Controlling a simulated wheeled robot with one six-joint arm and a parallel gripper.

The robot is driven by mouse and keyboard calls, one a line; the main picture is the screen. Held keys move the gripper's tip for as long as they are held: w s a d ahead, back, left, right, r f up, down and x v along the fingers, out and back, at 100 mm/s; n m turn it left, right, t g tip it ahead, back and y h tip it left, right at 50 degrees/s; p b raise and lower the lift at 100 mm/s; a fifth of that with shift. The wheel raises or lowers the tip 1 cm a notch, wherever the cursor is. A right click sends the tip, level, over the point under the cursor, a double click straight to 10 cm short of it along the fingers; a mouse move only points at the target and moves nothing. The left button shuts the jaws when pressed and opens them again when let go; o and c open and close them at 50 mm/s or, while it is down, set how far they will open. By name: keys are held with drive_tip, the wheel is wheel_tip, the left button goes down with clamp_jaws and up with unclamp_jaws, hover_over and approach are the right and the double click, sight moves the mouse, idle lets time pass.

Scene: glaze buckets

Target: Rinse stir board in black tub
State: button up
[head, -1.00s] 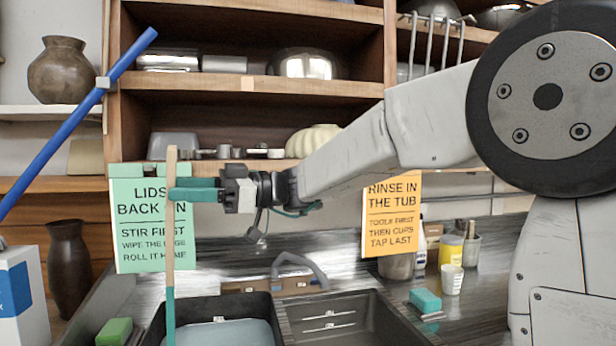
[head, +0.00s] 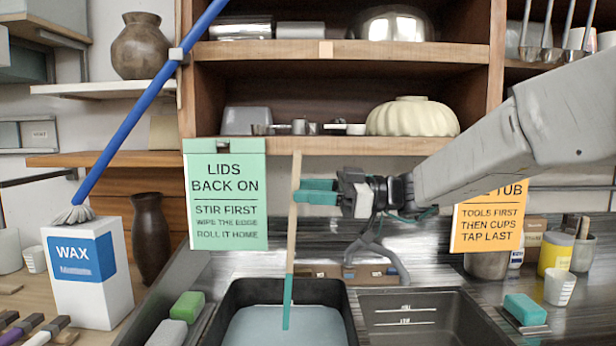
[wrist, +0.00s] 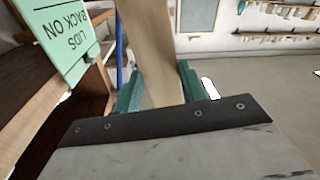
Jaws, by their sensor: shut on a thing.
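My gripper (head: 318,191) has teal fingers shut on the upper part of the stir board (head: 290,235), a long thin wooden stick with a teal lower end. The board is nearly upright. In the wrist view the board (wrist: 152,50) stands between the two teal fingers (wrist: 158,92). The black tub (head: 262,294) is below, filled with pale blue-grey water (head: 270,328). The board's teal tip is in front of or in the water; its lower end shows against the water surface, and I cannot tell how deep it is.
An empty dark basin (head: 425,318) adjoins the tub on the right, with a grey faucet (head: 378,248) behind. Green (head: 187,307) and teal (head: 525,309) sponges lie on either side. A green sign (head: 226,195), an orange sign (head: 488,218) and a wax box (head: 88,272) stand around.

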wheel_tip(320, 180, down, 15)
drive_tip(key=w+a, duration=0.1)
drive_tip(key=w, duration=0.1)
drive_tip(key=shift+w+a+r, duration=0.15)
drive_tip(key=shift+w+r, duration=0.05)
drive_tip(key=shift+w, duration=0.1)
idle(0.6)
idle(0.4)
